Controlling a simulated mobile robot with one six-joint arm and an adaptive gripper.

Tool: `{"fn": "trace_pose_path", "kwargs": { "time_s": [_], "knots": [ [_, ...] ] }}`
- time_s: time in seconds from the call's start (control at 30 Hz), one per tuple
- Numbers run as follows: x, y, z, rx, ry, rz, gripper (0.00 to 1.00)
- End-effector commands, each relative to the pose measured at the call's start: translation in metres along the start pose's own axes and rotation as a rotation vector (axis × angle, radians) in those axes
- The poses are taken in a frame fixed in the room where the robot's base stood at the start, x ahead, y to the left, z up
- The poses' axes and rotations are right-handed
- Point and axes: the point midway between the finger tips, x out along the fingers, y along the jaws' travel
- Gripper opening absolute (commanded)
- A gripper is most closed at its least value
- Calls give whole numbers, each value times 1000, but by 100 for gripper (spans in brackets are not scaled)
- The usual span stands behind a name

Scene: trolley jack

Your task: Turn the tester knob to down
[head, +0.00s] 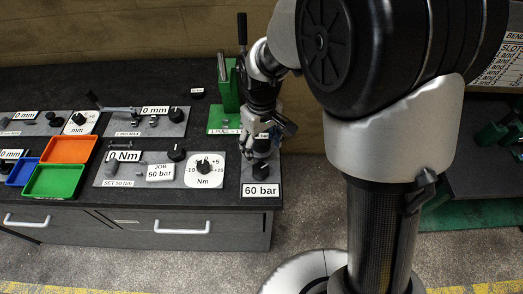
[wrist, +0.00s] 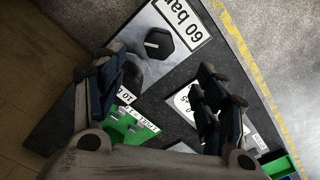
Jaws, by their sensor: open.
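The tester knob (wrist: 160,44) is a black, many-sided knob with a white pointer mark, on a grey metal plate with a "60 bar" label (wrist: 184,20). In the wrist view its white mark points toward the left. In the head view the knob (head: 261,171) sits at the bench's right front corner, just below my gripper. My gripper (wrist: 158,82) is open, with its two fingers wide apart. The knob shows beyond and between the fingertips, with nothing held. In the head view my gripper (head: 262,146) hangs over the plate, and its fingertips are hard to make out.
A green press (head: 229,90) stands behind my gripper. To the left are a torque panel with a dial (head: 205,168), a "JOB 60 bar" card (head: 160,172), and green (head: 54,181) and orange (head: 69,149) trays. Open floor lies beyond the bench's right edge.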

Motion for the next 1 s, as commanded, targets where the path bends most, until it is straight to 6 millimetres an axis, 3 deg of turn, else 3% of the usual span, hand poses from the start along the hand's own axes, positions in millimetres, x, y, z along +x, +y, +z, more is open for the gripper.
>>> {"fn": "trace_pose_path", "kwargs": {
  "time_s": [0.43,0.8,1.0],
  "knots": [
    [-5,0,-2,68,3,1,65],
    [-39,-2,-5,826,5,-1,65],
    [-49,-3,-4,1033,0,0,65]
  ]
}}
